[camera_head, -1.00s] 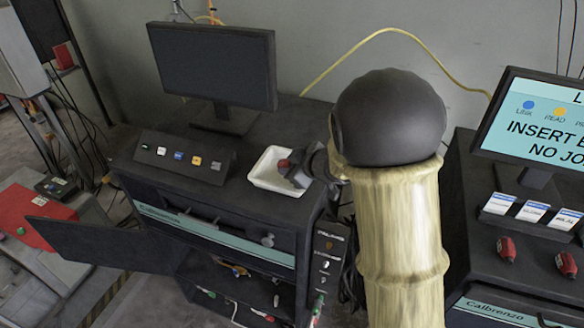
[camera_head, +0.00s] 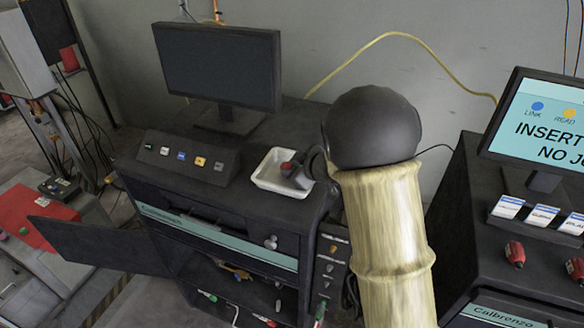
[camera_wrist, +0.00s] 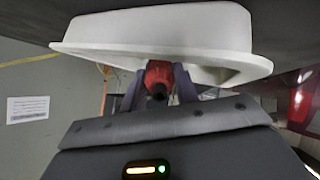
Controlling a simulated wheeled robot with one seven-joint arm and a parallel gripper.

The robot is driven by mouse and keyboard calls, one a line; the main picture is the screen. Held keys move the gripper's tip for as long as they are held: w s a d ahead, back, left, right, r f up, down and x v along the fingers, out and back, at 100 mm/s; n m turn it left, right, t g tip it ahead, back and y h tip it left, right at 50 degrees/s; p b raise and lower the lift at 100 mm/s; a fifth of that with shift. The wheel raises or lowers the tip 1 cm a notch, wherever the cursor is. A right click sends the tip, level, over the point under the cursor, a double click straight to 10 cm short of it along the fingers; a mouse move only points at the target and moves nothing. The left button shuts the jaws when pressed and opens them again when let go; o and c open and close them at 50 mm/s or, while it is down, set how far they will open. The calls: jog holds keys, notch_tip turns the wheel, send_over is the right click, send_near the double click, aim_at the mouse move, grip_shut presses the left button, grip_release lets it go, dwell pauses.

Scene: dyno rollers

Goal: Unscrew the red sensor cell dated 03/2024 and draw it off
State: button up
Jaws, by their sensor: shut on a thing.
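A red sensor cell (camera_head: 289,168) with a dark end is held at the white tray (camera_head: 262,182) on the left cabinet. In the wrist view the red cell (camera_wrist: 158,77) sits between the two fingers of my gripper (camera_wrist: 160,86), close to the white tray (camera_wrist: 160,32). My gripper (camera_head: 296,172) is shut on it; my arm hides part of it in the head view. I cannot tell whether the cell touches the tray. No date is legible on it. Two more red cells (camera_head: 514,253) (camera_head: 575,269) are on the right cabinet, dates unreadable.
A button box (camera_head: 188,157) and a dark monitor (camera_head: 217,66) stand left of the tray. An open door (camera_head: 95,247) juts from the left cabinet. The right cabinet carries a lit screen (camera_head: 545,125) and several small cards (camera_head: 508,207). A yellow cable (camera_head: 365,48) runs along the wall.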

jog(key=o, duration=1.1)
jog(key=shift+o, duration=0.2)
jog(key=shift+r, duration=0.1)
jog(key=v, duration=1.7)
jog(key=shift+d, duration=0.15)
jog(key=shift+w+r, duration=0.1)
